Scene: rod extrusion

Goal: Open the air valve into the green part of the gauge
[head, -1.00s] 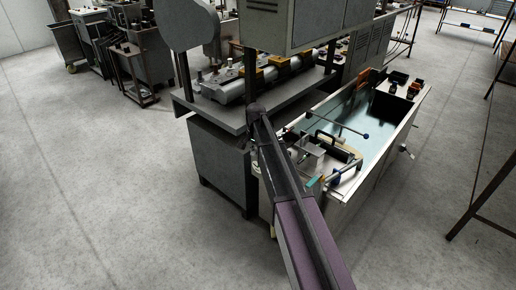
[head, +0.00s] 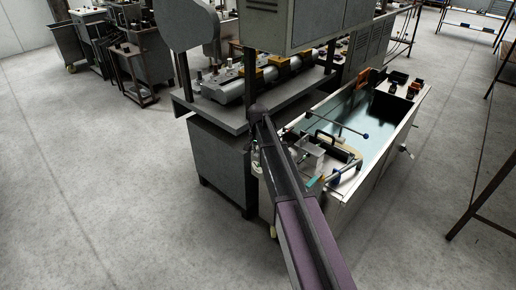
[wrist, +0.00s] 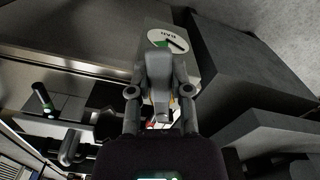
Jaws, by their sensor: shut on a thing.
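In the wrist view, a round gauge (wrist: 168,38) with a white face and a green sector is mounted on a light grey box. My gripper (wrist: 160,112) is in front of it and covers the lower part of the dial. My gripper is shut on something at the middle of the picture. The air valve is hidden behind the gripper, with only a small red and white bit showing between the fingers. I cannot read the needle against the green sector.
A long metal trough (head: 392,132) with clamps, rods and a blue-knobbed bar stands right of my arm. A grey machine with a cabinet (head: 222,168) stands to the left. Bare concrete floor (head: 110,210) lies at the left. A dark frame (head: 485,180) stands at the right.

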